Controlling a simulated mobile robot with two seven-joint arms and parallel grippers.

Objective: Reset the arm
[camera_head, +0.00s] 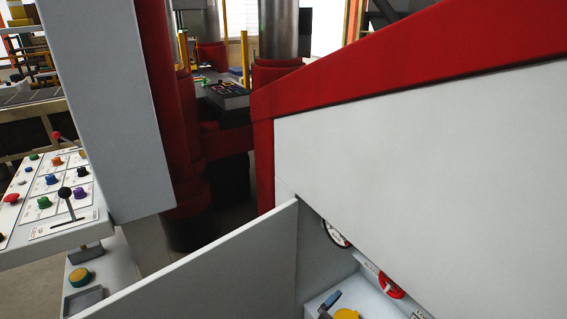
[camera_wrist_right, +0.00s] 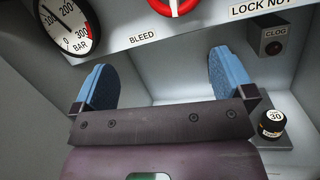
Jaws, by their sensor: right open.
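My right gripper (camera_wrist_right: 163,82) is open in the right wrist view. Its two blue fingers stand well apart, with nothing between them. It is inside a light grey recess, in front of a panel with a pressure gauge (camera_wrist_right: 67,25) at the upper left and a red knob (camera_wrist_right: 173,4) at the top centre. In the head view I cannot clearly make out the right arm. A small blue piece (camera_head: 328,303) shows at the bottom, and I cannot tell whether it is a fingertip or a handle. My left arm and gripper are in neither view.
A clog indicator box (camera_wrist_right: 273,40) and a black knob marked 30 (camera_wrist_right: 272,125) are right of the gripper. Recess walls surround it. In the head view, a large red-edged grey housing (camera_head: 430,150) fills the right, and a button console (camera_head: 55,195) stands left.

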